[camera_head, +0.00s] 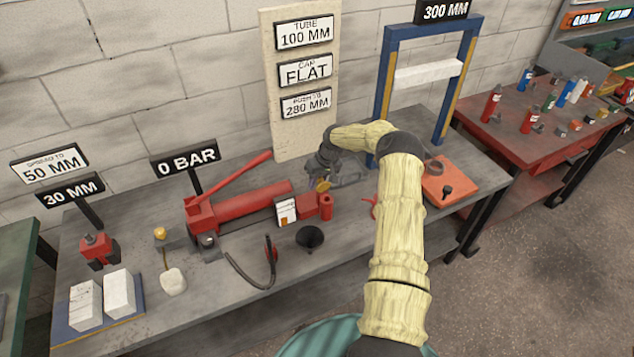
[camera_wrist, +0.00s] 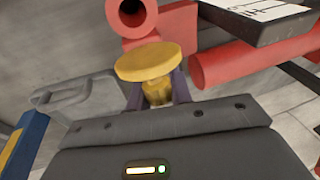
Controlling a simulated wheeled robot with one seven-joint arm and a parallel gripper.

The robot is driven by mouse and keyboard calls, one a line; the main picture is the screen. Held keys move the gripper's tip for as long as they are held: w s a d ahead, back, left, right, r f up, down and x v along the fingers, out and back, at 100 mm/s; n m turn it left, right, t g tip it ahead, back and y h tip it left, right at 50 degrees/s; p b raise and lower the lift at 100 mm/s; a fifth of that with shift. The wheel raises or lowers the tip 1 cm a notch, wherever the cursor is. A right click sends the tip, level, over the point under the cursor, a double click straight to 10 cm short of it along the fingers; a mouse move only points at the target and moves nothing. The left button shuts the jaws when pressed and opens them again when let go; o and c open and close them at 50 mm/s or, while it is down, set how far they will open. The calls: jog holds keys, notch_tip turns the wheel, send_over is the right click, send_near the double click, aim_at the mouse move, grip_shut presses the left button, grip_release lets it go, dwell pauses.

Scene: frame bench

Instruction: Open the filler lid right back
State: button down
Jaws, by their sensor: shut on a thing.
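My gripper (camera_head: 322,182) is beyond the right end of the red hand pump (camera_head: 245,203). In the wrist view its two dark fingers (camera_wrist: 158,92) are shut on a yellow round cap (camera_wrist: 155,60) with a brass-coloured stem below its wide disc. The cap shows as a small yellow spot in the head view (camera_head: 323,186). I cannot tell for sure that this cap is the filler lid, or whether it is attached to anything. The pump's red barrel end (camera_wrist: 205,70) is just right of the cap in the wrist view. No raised lid is plainly visible.
A red hollow cylinder (camera_head: 326,206) stands close by, near a white-labelled box (camera_head: 286,211). A grey can (camera_wrist: 75,103) is left of the fingers in the wrist view. A black funnel (camera_head: 310,237) and a blue press frame (camera_head: 388,85) are also on the bench.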

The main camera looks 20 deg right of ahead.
jog(key=c, duration=1.3)
grip_release()
jog(key=shift+r, duration=0.15)
jog(key=b+v, duration=0.3)
jog(key=v, duration=1.4)
jog(key=shift+s+d, duration=0.1)
